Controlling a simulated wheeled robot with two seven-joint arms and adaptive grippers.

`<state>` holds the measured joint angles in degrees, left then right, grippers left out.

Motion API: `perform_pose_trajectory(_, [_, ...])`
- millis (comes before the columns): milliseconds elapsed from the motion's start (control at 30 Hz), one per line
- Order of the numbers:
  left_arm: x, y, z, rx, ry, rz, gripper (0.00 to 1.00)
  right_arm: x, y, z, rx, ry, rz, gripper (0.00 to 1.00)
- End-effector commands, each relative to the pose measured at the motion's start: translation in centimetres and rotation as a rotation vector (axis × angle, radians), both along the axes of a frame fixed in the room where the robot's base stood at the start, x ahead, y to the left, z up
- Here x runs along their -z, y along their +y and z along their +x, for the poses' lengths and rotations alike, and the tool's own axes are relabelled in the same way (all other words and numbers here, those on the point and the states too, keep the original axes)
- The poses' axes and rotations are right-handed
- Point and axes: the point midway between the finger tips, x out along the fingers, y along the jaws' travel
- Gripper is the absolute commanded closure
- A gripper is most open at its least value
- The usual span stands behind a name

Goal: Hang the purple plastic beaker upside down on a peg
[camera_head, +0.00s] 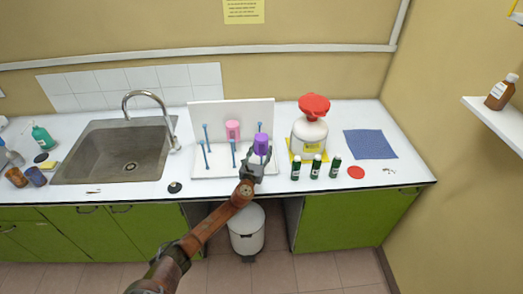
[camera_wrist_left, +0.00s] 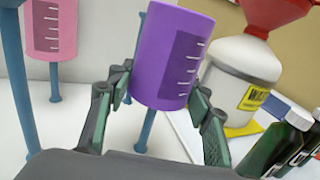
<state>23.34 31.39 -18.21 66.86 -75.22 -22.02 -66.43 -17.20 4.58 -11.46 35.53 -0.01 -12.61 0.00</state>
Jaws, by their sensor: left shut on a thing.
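In the left wrist view the beaker (camera_wrist_left: 165,50) sits between both fingers, slightly tilted, with white graduation marks. My left gripper (camera_head: 254,166) is shut on its lower part; the fingers also show in the wrist view (camera_wrist_left: 158,105). A blue peg (camera_wrist_left: 146,128) shows directly below the beaker; I cannot tell whether it goes inside or passes behind. A pink beaker (camera_head: 232,129) is on a rear peg of the rack. My right gripper is not in view.
A white jug with a red funnel (camera_head: 314,106) stands right of the rack, with several dark green bottles (camera_head: 316,166) in front. A blue mat (camera_head: 370,144) lies further right. A sink (camera_head: 120,155) is at left. Other blue pegs (camera_head: 206,153) rise on the rack's left.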

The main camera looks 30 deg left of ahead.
Motion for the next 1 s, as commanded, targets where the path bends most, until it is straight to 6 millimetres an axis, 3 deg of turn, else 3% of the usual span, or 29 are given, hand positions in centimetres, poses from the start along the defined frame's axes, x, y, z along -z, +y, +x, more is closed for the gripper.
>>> perform_pose_trajectory(300, [0.32,0.0,0.01,0.0,-0.001,0.0,0.85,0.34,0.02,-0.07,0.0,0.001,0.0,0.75])
perform_pose_trajectory(333, [0.31,0.0,0.01,0.0,-0.001,0.0,0.52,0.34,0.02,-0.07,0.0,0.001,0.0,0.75])
perform_pose_trajectory(600, [0.33,0.01,0.01,0.0,-0.001,0.0,0.33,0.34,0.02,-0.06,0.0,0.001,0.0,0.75])
perform_pose_trajectory(1000, [0.44,-0.18,-0.72,0.001,0.0,-0.001,0.33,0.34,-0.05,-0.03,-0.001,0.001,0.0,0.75])
